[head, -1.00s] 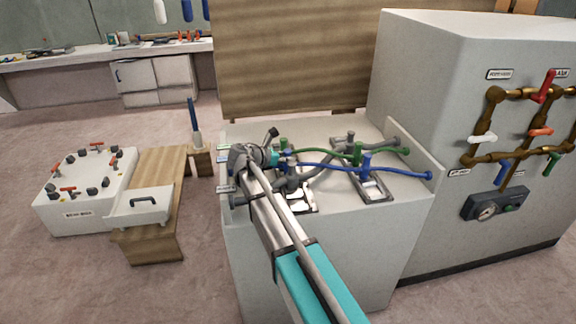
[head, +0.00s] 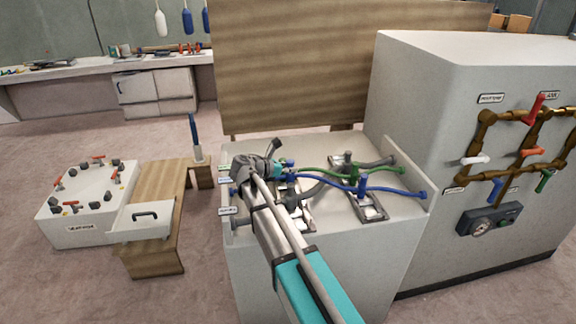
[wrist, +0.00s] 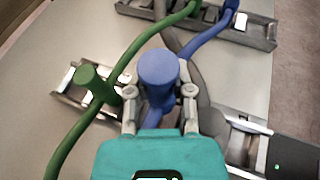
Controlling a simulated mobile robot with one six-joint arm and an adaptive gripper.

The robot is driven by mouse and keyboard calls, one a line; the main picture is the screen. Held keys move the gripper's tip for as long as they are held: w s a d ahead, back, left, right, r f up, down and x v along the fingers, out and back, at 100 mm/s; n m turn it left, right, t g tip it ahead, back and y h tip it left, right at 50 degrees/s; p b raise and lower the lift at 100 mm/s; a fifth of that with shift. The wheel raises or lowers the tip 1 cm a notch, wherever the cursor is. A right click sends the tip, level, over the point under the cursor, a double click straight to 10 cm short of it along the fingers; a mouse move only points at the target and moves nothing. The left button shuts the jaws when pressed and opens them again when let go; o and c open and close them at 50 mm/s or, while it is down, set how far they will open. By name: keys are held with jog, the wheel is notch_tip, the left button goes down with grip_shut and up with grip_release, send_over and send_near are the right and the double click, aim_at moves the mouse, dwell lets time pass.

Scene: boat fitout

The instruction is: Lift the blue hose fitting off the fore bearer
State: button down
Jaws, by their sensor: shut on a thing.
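The blue hose fitting (wrist: 158,68) stands between the two fingers of my gripper (wrist: 159,95) in the wrist view, and the fingers are closed on it. A blue hose (wrist: 208,34) runs from beside it to the upper right. In the head view my gripper (head: 284,170) is over the left part of the white engine box (head: 330,250), and the held fitting is mostly hidden there. A metal bearer (wrist: 240,130) lies to the right of the gripper in the wrist view. I cannot tell whether the fitting is clear of its bearer.
A green fitting (wrist: 92,84) with a green hose (wrist: 66,140) stands close left of the gripper. Another blue fitting (head: 362,181) is on the right-hand bearer (head: 370,208). Grey hoses cross below. A tall white cabinet (head: 450,130) with pipework borders the right.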

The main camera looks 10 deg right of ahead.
jog(key=s+d+r+p, duration=0.4)
jog(key=s+r+p, duration=0.2)
jog(key=s, duration=0.5)
jog(key=shift+d+r, duration=0.25)
jog(key=shift+r, duration=0.4)
jog(key=shift+w, duration=0.1)
